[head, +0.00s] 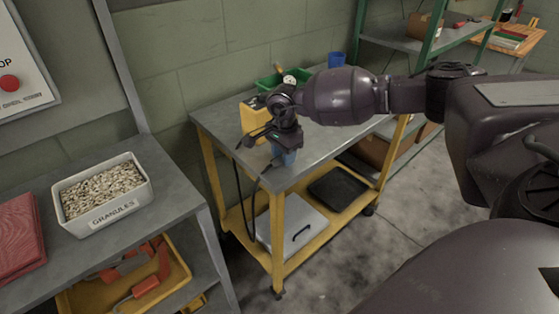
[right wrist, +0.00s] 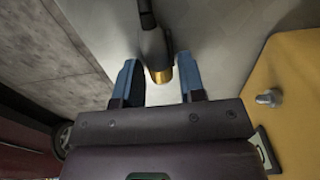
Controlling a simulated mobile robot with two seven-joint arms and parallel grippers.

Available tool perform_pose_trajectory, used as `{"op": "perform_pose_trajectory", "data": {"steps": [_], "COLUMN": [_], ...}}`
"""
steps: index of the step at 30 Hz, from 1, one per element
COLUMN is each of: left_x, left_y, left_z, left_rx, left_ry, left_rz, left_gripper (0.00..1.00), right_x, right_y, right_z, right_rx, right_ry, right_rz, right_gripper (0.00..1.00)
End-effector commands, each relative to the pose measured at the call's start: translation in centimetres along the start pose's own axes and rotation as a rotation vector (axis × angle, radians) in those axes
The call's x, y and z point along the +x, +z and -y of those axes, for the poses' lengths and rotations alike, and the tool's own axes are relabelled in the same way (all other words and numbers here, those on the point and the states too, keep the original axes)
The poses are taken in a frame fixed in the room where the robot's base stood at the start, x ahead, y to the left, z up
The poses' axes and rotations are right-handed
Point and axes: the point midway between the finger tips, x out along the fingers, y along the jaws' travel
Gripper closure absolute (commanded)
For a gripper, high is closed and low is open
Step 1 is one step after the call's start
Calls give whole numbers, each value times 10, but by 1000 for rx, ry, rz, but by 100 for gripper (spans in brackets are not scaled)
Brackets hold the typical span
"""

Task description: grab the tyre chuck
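The tyre chuck (right wrist: 154,42), dark with a brass end, lies on the grey top of the yellow trolley (head: 345,137). In the right wrist view its brass end reaches between the two blue fingertips of my right gripper (right wrist: 160,85). The fingers are apart, with a visible gap on the right side of the chuck, so the gripper looks open. In the head view my right gripper (head: 284,157) is at the trolley's front left corner, and I cannot make out the chuck there. My left gripper is not in view.
A yellow case (head: 253,117), a green bin (head: 270,80) and a blue cup (head: 336,60) stand on the trolley. A black hose (head: 247,205) hangs down its left side. A bench with a granules tray (head: 105,213) stands at the left.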

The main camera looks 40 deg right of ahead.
Motion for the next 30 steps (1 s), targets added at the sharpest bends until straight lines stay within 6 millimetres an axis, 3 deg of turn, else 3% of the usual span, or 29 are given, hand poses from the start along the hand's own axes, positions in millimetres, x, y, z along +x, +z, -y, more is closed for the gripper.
{"op": "perform_pose_trajectory", "data": {"steps": [1,7,19,23,30], "left_x": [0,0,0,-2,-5], "left_y": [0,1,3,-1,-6], "left_z": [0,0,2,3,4], "left_rx": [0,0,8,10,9], "left_ry": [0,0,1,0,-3], "left_rz": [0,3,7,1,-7], "left_gripper": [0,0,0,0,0], "right_x": [0,0,-8,-27,-87], "right_y": [0,0,0,0,0], "right_z": [0,0,0,1,1], "right_rx": [0,0,0,0,0], "right_ry": [0,0,-2,-5,-8], "right_rz": [0,0,0,0,-1], "right_gripper": [71,100,100,100,100]}}
